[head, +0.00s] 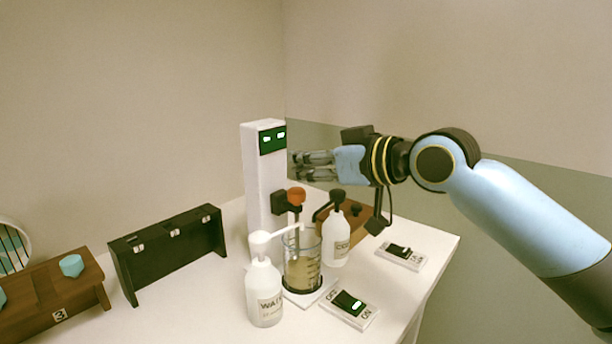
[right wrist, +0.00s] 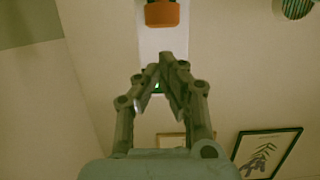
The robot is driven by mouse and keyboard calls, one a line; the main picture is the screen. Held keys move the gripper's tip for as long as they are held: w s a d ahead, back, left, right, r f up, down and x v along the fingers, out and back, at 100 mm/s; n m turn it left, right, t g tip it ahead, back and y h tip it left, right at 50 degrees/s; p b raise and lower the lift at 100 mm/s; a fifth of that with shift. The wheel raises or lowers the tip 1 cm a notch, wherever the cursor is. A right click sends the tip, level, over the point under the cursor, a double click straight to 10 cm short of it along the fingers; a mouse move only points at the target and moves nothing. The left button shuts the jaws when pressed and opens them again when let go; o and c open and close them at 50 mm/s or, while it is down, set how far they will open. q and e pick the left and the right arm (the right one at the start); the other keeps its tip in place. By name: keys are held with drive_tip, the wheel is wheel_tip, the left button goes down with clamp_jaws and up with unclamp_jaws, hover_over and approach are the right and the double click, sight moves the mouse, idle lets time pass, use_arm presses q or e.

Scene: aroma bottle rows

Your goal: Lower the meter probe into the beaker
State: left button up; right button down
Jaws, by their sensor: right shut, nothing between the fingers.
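The meter is a white column (head: 255,190) with a green display (head: 272,141) at its top. The probe's orange-red cap (head: 296,196) sits at a dark holder on the column's side, and its thin stem points down over the beaker. I cannot tell where the tip ends. The glass beaker (head: 303,272) holds yellowish liquid and stands on a white plate. My right gripper (head: 293,164) is shut and empty, above the cap and beside the column. In the right wrist view, the closed fingertips (right wrist: 166,62) are apart from the orange cap (right wrist: 162,13). My left gripper is out of view.
A WATER wash bottle (head: 264,295) stands front left of the beaker, its spout reaching toward it. Another white bottle (head: 336,240) is behind right. A lit ON/OFF switch (head: 349,306) and another switch (head: 400,255) lie right. A black rack (head: 168,252) and wooden stand (head: 50,300) are left.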

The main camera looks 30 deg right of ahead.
drive_tip(key=shift+f, duration=0.9)
wheel_tip(320, 180, down, 4)
drive_tip(key=b, duration=0.2)
drive_tip(key=shift+s+b, duration=0.1)
drive_tip(key=shift+b, duration=0.3)
drive_tip(key=shift+f, duration=0.1)
